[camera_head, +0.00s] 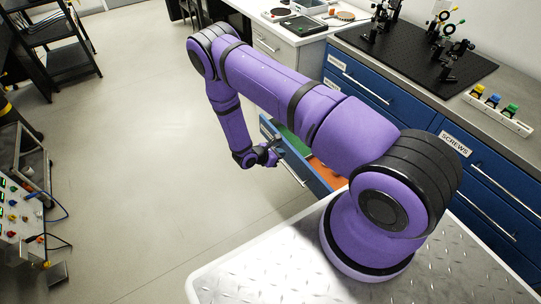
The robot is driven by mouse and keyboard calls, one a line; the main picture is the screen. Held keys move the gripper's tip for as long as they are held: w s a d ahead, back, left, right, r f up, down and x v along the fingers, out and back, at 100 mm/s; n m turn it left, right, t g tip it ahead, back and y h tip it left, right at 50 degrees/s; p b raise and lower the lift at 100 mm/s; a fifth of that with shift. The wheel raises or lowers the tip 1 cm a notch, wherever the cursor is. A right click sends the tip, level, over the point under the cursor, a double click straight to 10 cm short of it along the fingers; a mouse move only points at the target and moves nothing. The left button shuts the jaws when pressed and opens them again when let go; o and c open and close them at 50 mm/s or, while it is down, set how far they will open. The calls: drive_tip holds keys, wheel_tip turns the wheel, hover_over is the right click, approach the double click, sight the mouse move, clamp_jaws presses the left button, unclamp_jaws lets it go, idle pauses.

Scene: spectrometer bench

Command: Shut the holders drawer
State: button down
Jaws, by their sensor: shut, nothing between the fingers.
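An open blue drawer (327,188) sticks out from the blue cabinet below the bench, low in the middle of the head view. Green and orange areas show inside it, and a pale handle bar runs along its front. My purple arm crosses above it and hides much of the drawer and any label on it. My gripper (276,155) is shut and empty, beside the drawer's front near the handle. I cannot tell whether it touches the drawer.
The bench top carries a black breadboard (415,55) with optical mounts and a white rack (499,112) with coloured knobs. A drawer labelled SCREWS (455,145) is shut. A cart with electronics (20,200) stands at the left. The floor (140,130) between is clear.

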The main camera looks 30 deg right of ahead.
sight(291, 150)
drive_tip(key=shift+d, duration=1.55)
drive_tip(key=w+d, duration=0.1)
drive_tip(key=d, duration=3.3)
drive_tip(key=shift+w, duration=0.15)
